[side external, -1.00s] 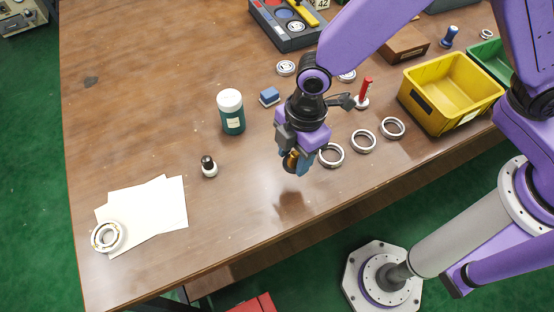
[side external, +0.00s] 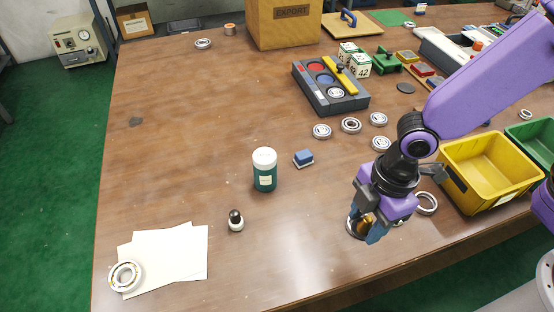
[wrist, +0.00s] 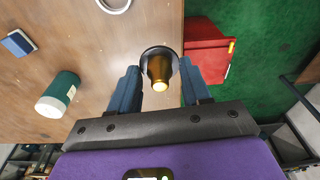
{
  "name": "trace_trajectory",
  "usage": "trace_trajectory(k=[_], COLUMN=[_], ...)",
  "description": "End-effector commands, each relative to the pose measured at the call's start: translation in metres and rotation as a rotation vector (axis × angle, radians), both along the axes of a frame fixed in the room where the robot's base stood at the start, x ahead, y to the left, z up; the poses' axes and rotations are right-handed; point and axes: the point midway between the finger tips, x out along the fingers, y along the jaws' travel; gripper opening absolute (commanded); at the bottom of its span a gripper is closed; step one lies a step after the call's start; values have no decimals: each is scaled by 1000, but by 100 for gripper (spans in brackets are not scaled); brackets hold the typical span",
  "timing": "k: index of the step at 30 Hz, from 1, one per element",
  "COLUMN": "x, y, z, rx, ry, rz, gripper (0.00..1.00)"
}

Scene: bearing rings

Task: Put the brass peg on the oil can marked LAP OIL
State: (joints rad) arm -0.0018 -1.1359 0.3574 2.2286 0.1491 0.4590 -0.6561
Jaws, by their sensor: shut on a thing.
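The brass peg (wrist: 159,70), with a dark round flange, sits between the two blue fingers of my gripper (wrist: 159,88) in the wrist view. In the side view my gripper (side external: 368,232) is shut on it and holds it over the front part of the table. A dark green bottle with a white cap (side external: 264,172) stands to the gripper's left; it also shows in the wrist view (wrist: 57,96). A small white bottle with a dark top (side external: 236,222) stands further left. Their labels are too small to read, so I cannot tell which is marked LAP OIL.
A blue block (side external: 303,158) lies right of the green bottle. Several bearing rings lie around my gripper, one of them (side external: 426,203) by the yellow bin (side external: 488,172). Papers (side external: 170,255) with a ring lie front left. The left half of the table is mostly clear.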

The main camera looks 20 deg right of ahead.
Motion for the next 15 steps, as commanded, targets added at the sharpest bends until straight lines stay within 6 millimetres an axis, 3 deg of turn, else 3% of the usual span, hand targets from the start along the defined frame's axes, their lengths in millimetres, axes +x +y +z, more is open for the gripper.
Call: trace_trajectory(k=[6,15], x=[36,86], y=[21,37], z=[21,53], rx=[1,-3], ry=[9,13], rz=[-260,-647], gripper=[11,11])
